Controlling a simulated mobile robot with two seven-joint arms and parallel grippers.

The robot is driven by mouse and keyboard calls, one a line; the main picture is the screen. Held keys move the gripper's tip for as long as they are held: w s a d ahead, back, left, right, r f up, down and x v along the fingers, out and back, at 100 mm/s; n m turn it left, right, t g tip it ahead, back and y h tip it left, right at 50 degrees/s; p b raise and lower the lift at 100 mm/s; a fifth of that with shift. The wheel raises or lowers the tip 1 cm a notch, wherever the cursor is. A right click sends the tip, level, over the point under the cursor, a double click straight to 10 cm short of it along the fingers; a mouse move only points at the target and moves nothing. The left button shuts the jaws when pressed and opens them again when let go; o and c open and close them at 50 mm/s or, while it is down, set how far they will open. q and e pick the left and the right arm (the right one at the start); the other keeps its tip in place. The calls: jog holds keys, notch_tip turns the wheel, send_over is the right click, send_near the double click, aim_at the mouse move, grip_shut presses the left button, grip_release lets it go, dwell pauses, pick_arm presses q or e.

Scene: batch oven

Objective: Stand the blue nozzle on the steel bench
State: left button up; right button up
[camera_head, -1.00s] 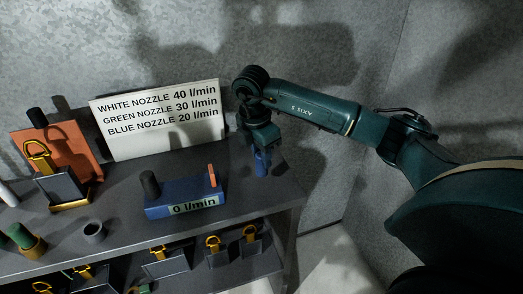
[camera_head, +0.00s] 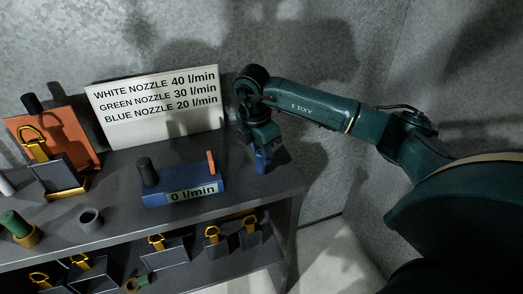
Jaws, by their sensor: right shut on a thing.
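The blue nozzle (camera_head: 261,163) is upright at the right end of the steel bench (camera_head: 120,232). My right gripper (camera_head: 263,148) points down from above and is shut on the nozzle's upper part. The nozzle's lower end is at or just above the bench top; I cannot tell whether it touches. My left gripper is not in view.
A blue meter box (camera_head: 182,192) reading 0 l/min stands left of the nozzle. A sign (camera_head: 155,107) lists nozzle flows behind it. A green nozzle (camera_head: 15,222), a grey ring (camera_head: 91,220) and an orange panel (camera_head: 66,135) are further left. A lower shelf holds several yellow-handled items.

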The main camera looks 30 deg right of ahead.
jog(key=shift+f+b, duration=0.3)
jog(key=shift+f, duration=0.2)
jog(key=o, duration=1)
jog(key=shift+o, duration=0.2)
notch_tip(320, 180, up, 13)
jog(key=a, duration=0.1)
jog(key=shift+a, duration=0.35)
